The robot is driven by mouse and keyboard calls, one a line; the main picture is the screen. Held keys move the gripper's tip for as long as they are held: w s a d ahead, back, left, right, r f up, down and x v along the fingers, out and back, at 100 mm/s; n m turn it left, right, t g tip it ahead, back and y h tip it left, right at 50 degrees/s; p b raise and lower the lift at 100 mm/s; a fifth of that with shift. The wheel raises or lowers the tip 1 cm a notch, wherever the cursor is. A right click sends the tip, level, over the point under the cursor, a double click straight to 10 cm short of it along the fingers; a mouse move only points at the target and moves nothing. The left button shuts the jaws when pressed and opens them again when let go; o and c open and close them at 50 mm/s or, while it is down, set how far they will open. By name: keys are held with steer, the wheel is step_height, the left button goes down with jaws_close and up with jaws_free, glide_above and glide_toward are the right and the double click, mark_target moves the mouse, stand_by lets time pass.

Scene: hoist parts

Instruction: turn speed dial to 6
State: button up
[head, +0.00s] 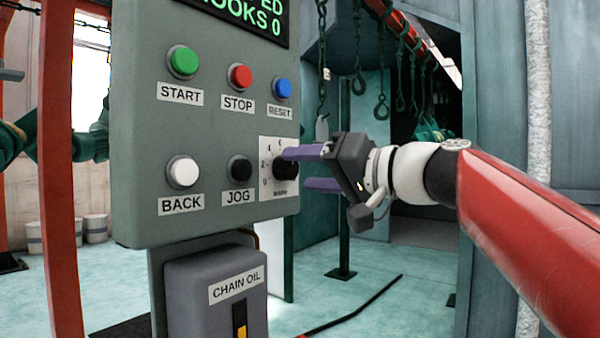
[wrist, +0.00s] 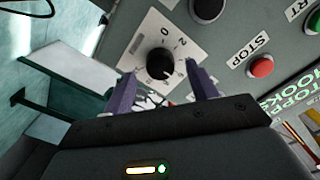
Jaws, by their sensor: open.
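The speed dial is a black round knob (head: 285,168) on a white scale plate (head: 268,183) at the lower right of the grey control panel. In the wrist view the knob (wrist: 160,63) lies just beyond and between the two fingertips (wrist: 163,74). Nothing is held. A small light mark shows on the knob's lower edge there; the exact setting cannot be told.
A black JOG button (head: 239,168) sits just left of the dial, and a blue RESET button (head: 282,88) above it. A red STOP button (head: 240,77) is up left. A chain oil box (head: 215,300) hangs below the panel.

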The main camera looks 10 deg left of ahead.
steer(key=shift+b+v, duration=0.3)
steer(key=shift+v, duration=2.45)
